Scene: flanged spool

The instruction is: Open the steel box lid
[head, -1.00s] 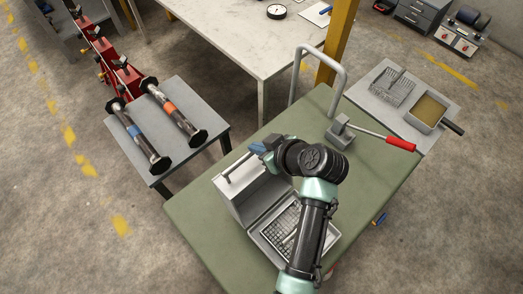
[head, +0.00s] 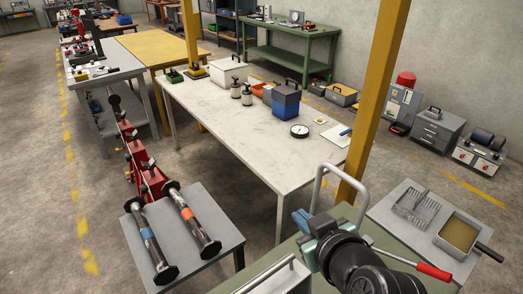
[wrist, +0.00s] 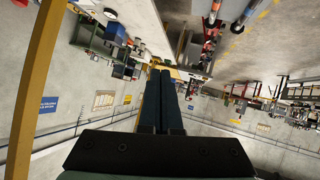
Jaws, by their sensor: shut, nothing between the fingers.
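The steel box lid (head: 291,281) shows only in part at the bottom edge of the head view, with its bar handle (head: 264,273) on top. The lid appears raised, and the rest of the box is below the frame. My gripper (head: 300,219) is above and to the right of the lid's visible part, apart from it. In the wrist view my gripper's two dark fingers (wrist: 163,80) are pressed together with nothing between them. The box does not show in the wrist view.
The green bench (head: 256,268) carries a bent grey tube (head: 321,172) and a red-handled lever (head: 433,271). A grey stand with two spools (head: 194,222) is at left. A side table with a tray (head: 458,235) is at right. A yellow post (head: 372,105) rises behind.

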